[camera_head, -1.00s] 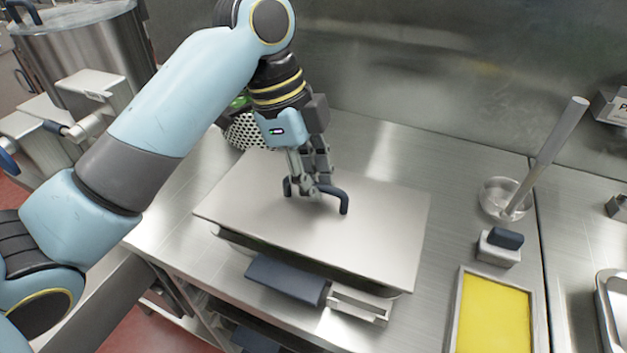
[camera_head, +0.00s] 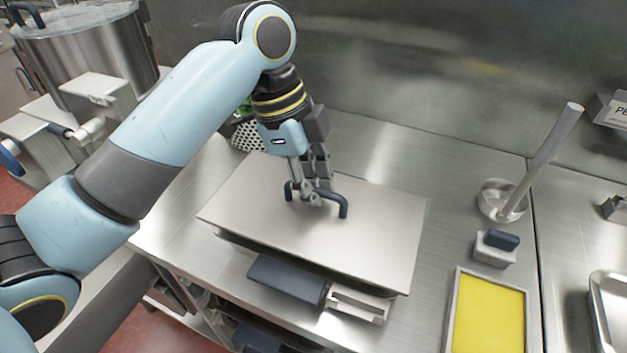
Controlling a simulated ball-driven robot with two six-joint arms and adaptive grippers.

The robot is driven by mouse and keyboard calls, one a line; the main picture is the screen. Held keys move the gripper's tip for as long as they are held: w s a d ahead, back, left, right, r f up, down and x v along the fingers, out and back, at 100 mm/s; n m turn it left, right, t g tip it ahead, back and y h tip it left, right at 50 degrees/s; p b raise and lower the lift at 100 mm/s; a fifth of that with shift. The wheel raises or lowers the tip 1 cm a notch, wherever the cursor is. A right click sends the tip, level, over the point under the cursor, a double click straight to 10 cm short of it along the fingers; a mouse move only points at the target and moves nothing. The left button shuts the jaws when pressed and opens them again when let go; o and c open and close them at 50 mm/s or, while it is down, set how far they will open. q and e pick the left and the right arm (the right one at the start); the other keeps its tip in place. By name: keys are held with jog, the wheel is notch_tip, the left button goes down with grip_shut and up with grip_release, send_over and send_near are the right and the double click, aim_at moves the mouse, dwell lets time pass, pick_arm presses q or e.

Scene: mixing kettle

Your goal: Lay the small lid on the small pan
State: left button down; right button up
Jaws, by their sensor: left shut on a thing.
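The small lid (camera_head: 350,235) is a flat rectangular steel plate with a dark blue bar handle (camera_head: 330,199) on top. My left gripper (camera_head: 305,193) points down and is shut on this handle. The lid lies level above a steel pan, whose rim (camera_head: 235,239) shows as a narrow strip below the lid's front left edge. The lid hides the pan's inside. I cannot tell whether lid and rim touch all round. My right gripper is out of view.
A dark blue block and a metal bracket (camera_head: 356,304) stick out in front of the pan. A perforated container (camera_head: 246,137) stands behind.

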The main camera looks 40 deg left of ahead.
pick_arm(q)
jog(key=shift+f, duration=0.15)
jog(key=shift+f+b, duration=0.5)
jog(key=shift+f, duration=0.55)
jog(key=shift+f, duration=0.2)
dwell(0.3)
jog(key=c, duration=0.9)
grip_release()
jog(key=shift+o, duration=0.2)
jog(key=p+v, duration=0.7)
jog(key=p, duration=0.2)
